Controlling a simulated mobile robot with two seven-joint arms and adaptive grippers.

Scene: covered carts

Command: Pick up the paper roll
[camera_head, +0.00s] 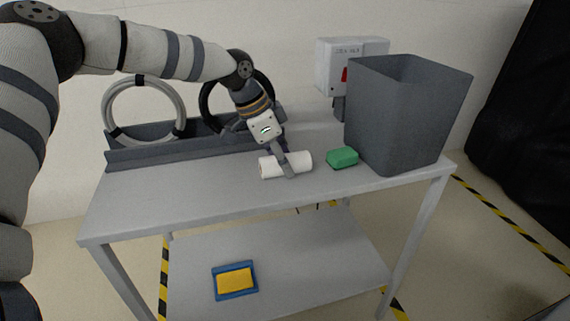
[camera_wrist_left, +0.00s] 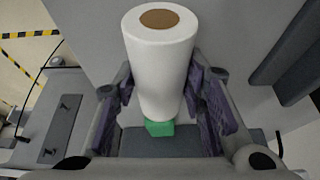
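The white paper roll (camera_head: 271,167) lies on its side near the front middle of the grey cart's top (camera_head: 190,185). I cannot tell whether the roll is raised off the surface. My right gripper is not in view.
A green block (camera_head: 342,157) lies right of the roll, beside a tall grey bin (camera_head: 405,115). A grey rail tray (camera_head: 185,145) with cable coils (camera_head: 143,108) runs along the back left. A blue tray with a yellow block (camera_head: 235,280) lies on the lower shelf. The top's front left is clear.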

